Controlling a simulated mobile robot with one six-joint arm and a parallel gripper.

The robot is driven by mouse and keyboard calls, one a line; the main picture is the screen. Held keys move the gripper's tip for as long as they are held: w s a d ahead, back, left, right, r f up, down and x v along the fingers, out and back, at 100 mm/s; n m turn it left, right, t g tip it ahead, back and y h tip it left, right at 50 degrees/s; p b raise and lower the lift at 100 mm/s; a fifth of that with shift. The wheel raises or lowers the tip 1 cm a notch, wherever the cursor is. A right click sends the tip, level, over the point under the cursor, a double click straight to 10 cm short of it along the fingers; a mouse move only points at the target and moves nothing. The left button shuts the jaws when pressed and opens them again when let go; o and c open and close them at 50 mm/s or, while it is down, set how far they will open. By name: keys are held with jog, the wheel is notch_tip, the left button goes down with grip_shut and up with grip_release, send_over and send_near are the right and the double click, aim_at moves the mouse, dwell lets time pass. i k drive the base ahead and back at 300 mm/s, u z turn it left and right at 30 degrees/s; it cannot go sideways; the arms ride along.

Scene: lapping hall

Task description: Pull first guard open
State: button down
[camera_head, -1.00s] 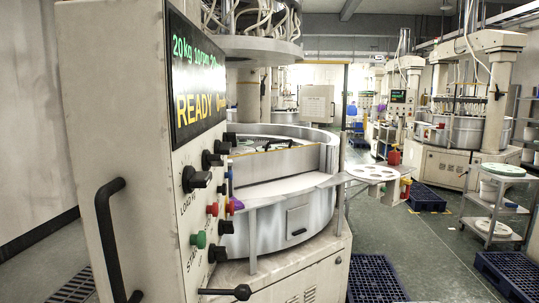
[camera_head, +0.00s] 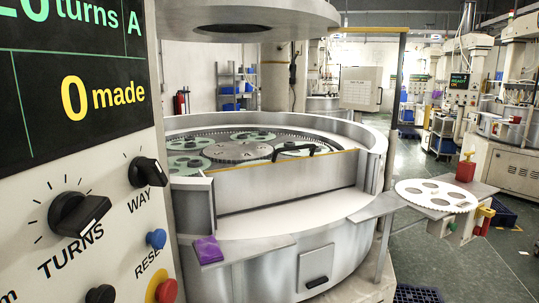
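The nearest lapping machine has a round grey tub (camera_head: 375,150). A flat grey guard panel (camera_head: 285,182) with a yellow top edge stands across the front of its opening. My gripper is not in view.
A control panel (camera_head: 105,190) with a screen, knobs and buttons fills the near left. A purple cloth (camera_head: 207,250) lies on a ledge in front of the tub. At right, a side shelf holds a white holed disc (camera_head: 436,195) and a red bottle (camera_head: 466,168). A grey post with a yellow top bar (camera_head: 368,30) rises beside the tub.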

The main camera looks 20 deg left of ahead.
aim_at(245, 188)
jog(key=u, duration=0.45)
jog(key=i, duration=0.8)
jog(key=u, duration=0.55)
jog(key=k, duration=0.9)
jog(key=u, duration=0.2)
jog(key=i, duration=0.9)
jog(key=z, duration=0.05)
